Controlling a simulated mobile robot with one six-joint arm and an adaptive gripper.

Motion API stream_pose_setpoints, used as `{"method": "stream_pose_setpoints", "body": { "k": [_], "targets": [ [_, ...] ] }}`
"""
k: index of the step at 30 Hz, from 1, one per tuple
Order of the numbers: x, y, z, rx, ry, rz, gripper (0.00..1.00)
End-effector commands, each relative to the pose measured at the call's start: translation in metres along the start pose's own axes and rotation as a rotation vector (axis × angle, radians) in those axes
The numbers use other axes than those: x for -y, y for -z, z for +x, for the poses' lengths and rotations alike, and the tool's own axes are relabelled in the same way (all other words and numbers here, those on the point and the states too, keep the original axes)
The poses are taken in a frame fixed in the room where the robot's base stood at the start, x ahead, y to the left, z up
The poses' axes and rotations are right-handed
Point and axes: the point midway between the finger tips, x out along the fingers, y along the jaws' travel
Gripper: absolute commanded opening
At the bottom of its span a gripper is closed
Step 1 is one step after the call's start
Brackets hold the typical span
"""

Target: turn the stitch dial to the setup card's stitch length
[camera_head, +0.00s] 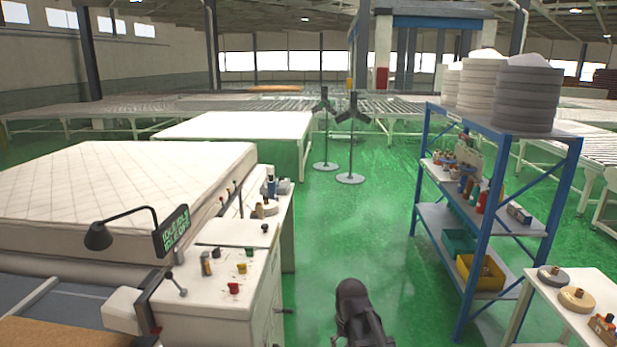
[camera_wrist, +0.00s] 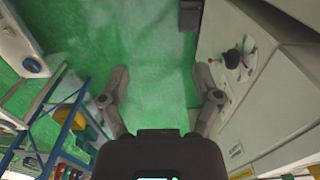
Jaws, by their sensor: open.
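A round light dial (camera_wrist: 232,59) with a dark knob and a small red mark shows on the white cabinet's face in the wrist view, to the right of my gripper. Its setting is too small to read. My gripper (camera_wrist: 162,78) is open and empty, its two fingers spread over the green floor and apart from the dial. In the head view, a dark part of my arm stands at the bottom middle. A dark panel with green lettering (camera_head: 172,231) stands on the sewing cabinet; its text is not legible. I cannot make out a setup card.
A blue shelf rack (camera_head: 487,215) with bins and a white side table (camera_head: 586,275) stand on the right. Green floor between them is clear.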

Motion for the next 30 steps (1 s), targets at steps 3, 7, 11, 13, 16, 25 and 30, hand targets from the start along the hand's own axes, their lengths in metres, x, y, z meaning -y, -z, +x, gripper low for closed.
{"method": "stream_pose_setpoints", "body": {
  "k": [3, 7, 11, 13, 16, 25, 30],
  "targets": [
    [-0.037, -0.045, 0.025, 0.0, 0.0, -0.019, 0.81],
    [-0.059, -0.071, 0.035, 0.0, 0.0, -0.039, 0.81],
    [-0.07, -0.084, 0.039, 0.0, 0.0, -0.051, 0.81],
    [-0.072, -0.086, 0.04, 0.0, 0.0, -0.054, 0.81],
    [-0.072, -0.085, 0.039, 0.0, 0.0, -0.055, 0.81],
    [-0.072, -0.084, 0.039, 0.0, 0.0, -0.054, 0.81],
    [-0.072, -0.084, 0.039, 0.0, 0.0, -0.054, 0.81]
  ]
}}
